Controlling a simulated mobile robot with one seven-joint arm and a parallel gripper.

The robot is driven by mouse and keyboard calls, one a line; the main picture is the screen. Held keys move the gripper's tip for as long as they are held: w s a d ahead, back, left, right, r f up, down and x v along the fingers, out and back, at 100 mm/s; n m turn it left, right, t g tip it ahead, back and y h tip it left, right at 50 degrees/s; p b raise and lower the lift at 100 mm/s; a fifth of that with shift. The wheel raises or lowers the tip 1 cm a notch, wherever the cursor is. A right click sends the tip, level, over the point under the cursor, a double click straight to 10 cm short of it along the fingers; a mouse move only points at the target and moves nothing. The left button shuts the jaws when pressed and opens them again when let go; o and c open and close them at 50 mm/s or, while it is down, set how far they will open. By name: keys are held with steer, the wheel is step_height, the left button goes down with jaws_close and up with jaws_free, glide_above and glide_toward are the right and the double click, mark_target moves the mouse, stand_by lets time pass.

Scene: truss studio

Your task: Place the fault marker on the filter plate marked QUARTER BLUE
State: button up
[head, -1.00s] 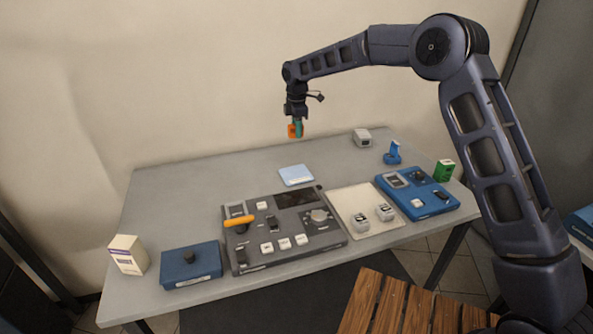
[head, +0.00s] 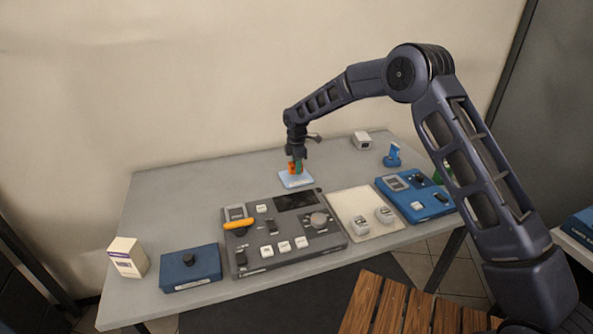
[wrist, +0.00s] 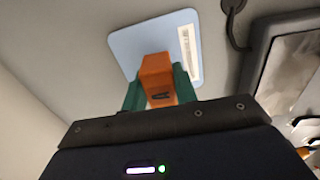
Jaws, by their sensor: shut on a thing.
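The fault marker is a small orange block (wrist: 158,80) with a dark mark on its face. My gripper (head: 296,167) is shut on it, with green fingers on both sides in the wrist view. The filter plate (wrist: 125,45) is a light blue square with rounded corners and a white label strip along one edge; its lettering is too small to read. In the head view the plate (head: 287,183) lies on the table behind the grey console. The marker is over the plate, low and near its surface; I cannot tell whether they touch.
A grey control console (head: 252,258) with an orange handle stands in front of the plate. A blue box (head: 190,280) and a white carton (head: 127,256) are at left. A pale tray (head: 345,199) and a blue panel (head: 408,211) are at right. The table's back left is clear.

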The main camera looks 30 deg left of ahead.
steer(key=shift+f, duration=1)
steer(key=shift+f, duration=0.1)
steer(key=o, duration=1)
steer(key=shift+c, duration=0.2)
step_height(320, 180, up, 12)
steer(key=shift+r, duration=0.15)
